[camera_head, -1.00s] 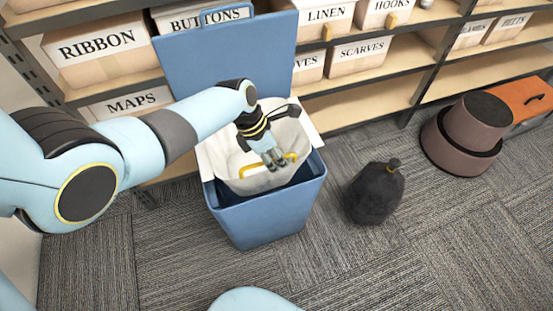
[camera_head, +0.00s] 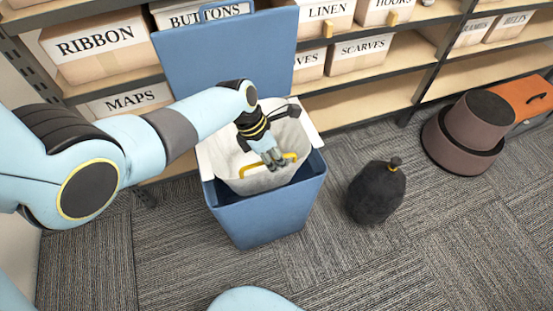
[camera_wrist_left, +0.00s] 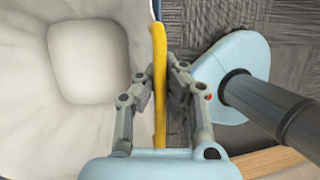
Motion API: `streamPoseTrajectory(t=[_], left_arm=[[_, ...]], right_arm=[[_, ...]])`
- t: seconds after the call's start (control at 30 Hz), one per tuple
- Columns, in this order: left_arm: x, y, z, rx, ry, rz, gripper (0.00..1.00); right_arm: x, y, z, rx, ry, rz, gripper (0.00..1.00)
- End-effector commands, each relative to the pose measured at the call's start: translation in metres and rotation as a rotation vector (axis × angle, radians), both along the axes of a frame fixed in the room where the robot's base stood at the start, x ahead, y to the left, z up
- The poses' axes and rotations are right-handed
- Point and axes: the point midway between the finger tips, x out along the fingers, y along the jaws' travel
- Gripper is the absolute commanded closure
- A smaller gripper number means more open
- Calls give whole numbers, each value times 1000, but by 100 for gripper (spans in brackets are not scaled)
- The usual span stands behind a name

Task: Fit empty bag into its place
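The empty bag (camera_head: 240,172) is pale and open-mouthed, with a yellow band at its mouth. It sits in the opening of the blue bin (camera_head: 265,215), its front side a little inside the bin's front rim. My left gripper (camera_head: 275,158) reaches down into the bin mouth at the bag. In the left wrist view, its fingers (camera_wrist_left: 160,72) are close together on both sides of the yellow band, and the bag's pale inside (camera_wrist_left: 88,60) lies to the left. How far the bag's lower part goes down is hidden by the bin. My right gripper is out of view.
The bin's blue lid (camera_head: 225,60) stands raised behind it, before shelves of labelled boxes (camera_head: 100,45). A tied dark bag (camera_head: 376,192) stands on the carpet to the right. Stacked round brown boxes (camera_head: 465,135) and an orange case (camera_head: 525,97) are farther right. The front carpet is largely clear.

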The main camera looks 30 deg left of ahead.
Motion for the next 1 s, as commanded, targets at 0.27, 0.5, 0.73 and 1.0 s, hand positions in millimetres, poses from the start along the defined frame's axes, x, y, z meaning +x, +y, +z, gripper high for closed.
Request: streamPoseTrajectory(t=[0.27,0.5,0.73,1.0], left_arm=[[0,1,-9,0,0,0,100],[1,2,-15,0,0,0,100],[2,2,-22,1,-1,-1,100],[2,3,-29,1,-1,0,100]], right_arm=[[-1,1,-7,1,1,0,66],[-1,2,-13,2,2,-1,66],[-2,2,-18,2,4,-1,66],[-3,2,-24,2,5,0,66]])
